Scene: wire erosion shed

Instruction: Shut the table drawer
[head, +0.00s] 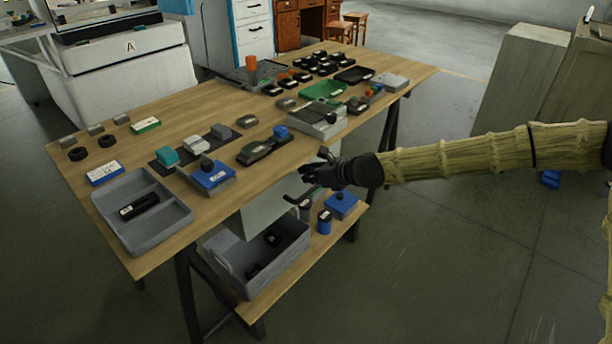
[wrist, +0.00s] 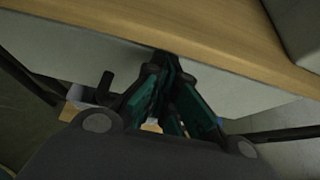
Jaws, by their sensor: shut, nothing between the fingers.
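The table drawer shows as a pale grey front (head: 262,208) under the near long edge of the wooden table (head: 225,199). A dark bar handle (head: 297,199) sticks out from it; it also shows in the wrist view (wrist: 105,86). My gripper (head: 318,164) is at the table edge, just above and right of the handle. In the wrist view my gripper (wrist: 168,66) is shut and empty, with its fingertips close to the pale front (wrist: 75,50) below the table edge. I cannot tell whether they touch. How far the drawer stands out is hard to see.
A grey bin (head: 262,262), a blue block (head: 341,205) and a blue-and-black container (head: 324,222) stand on the lower shelf. The tabletop holds a grey tray (head: 172,225), a green tray (head: 324,89) and several small parts.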

